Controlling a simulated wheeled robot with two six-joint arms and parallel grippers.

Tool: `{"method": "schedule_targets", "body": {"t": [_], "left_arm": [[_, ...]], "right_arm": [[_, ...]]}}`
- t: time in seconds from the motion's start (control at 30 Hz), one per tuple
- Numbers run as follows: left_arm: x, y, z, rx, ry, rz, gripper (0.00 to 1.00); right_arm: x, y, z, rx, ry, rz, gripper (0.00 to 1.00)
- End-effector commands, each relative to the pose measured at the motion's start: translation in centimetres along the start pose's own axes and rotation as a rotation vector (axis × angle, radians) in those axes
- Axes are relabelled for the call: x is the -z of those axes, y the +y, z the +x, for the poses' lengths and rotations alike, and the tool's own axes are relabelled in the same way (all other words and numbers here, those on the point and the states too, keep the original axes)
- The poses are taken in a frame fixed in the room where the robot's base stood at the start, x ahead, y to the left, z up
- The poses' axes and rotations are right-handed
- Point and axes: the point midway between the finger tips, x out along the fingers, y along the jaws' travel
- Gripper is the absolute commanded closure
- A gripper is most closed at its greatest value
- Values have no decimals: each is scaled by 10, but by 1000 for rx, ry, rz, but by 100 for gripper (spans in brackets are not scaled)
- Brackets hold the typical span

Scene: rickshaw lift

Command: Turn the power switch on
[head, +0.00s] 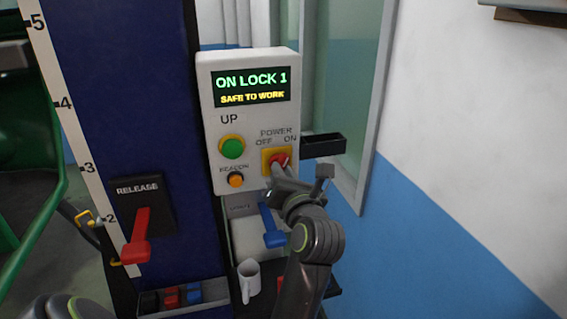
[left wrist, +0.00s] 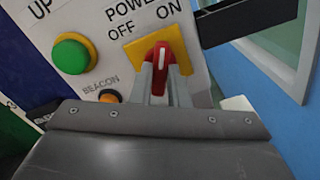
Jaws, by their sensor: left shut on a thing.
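The power switch is a red knob with a white mark on a yellow square plate (head: 266,155), under the words OFF and ON on the grey control panel (head: 212,100). In the left wrist view the red knob (left wrist: 161,60) points roughly up, leaning toward ON relative to the tilted lettering. My left gripper (head: 277,169) is at the switch, its two thin fingers closed on either side of the knob. The panel's screen (head: 252,88) reads ON LOCK 1, SAFE TO WORK. My right gripper is not in view.
A green UP button (head: 232,147) and an orange beacon button (head: 235,180) sit left of the switch. A black tray (head: 323,145) juts out at right. A red release lever (head: 140,235) is left.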

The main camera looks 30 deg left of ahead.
Motion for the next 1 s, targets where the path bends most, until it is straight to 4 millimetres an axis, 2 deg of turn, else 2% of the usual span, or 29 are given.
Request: {"method": "schedule_targets", "body": {"t": [0.03,0.33,0.97,1.0], "left_arm": [[-4,2,0,0,0,35,100],[-2,1,0,0,-1,183,100],[0,0,0,-1,-3,236,100],[-1,0,0,-1,-3,236,84]], "right_arm": [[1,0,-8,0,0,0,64],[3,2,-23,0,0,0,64],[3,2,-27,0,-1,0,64],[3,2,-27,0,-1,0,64]]}}
